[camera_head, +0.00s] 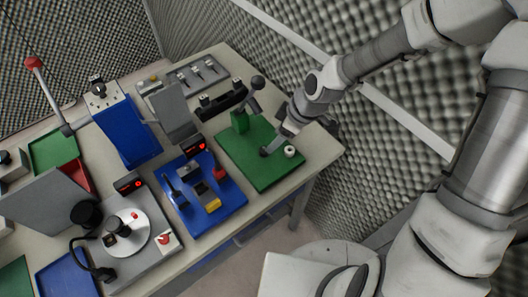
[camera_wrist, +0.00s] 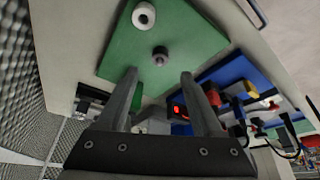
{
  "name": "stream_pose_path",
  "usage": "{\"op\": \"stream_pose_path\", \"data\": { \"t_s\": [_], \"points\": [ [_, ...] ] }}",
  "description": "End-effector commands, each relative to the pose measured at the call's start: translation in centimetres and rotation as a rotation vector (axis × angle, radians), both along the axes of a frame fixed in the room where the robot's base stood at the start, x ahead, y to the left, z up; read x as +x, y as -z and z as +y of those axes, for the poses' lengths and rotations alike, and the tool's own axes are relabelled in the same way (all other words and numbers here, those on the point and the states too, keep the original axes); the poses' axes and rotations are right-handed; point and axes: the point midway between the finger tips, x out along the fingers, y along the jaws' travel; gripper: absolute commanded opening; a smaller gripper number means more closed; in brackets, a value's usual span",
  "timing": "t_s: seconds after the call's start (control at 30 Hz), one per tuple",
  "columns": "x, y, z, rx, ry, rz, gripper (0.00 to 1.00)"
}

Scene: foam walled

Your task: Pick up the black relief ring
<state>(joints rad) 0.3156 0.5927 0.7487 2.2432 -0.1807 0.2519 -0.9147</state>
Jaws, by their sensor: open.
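A small dark ring (camera_wrist: 159,55) with a lighter centre, which looks like the black relief ring, lies on the green board (camera_wrist: 185,28). In the wrist view it is beyond my fingertips and roughly centred between them. My gripper (camera_wrist: 160,75) is open, with nothing between its fingers. In the head view my gripper (camera_head: 272,145) is low over the green board (camera_head: 262,177). A dark spot shows by its fingertips there, but I cannot tell whether it is the ring or a finger.
A white ring (camera_head: 290,151) lies on the same board, close to the dark one. A green post with a dark ball-ended lever (camera_head: 257,82) stands at the board's back. The blue board (camera_head: 205,220) with several parts is to the left. Foam walls (camera_head: 365,150) border the table.

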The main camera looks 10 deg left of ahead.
Motion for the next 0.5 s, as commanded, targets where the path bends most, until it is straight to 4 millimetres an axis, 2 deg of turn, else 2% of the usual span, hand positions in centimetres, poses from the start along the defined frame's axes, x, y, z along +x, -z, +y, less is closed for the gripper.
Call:
{"op": "stream_pose_path", "data": {
  "t_s": [0.1,0.37,0.5],
  "points": [
    [0.1,1.3,0.6,0.000,-0.001,0.001,0.68],
    [0.2,2.5,1.1,0.000,-0.001,0.001,0.68],
    [0.2,4.0,1.9,-0.001,-0.002,0.003,0.68]
  ]
}}
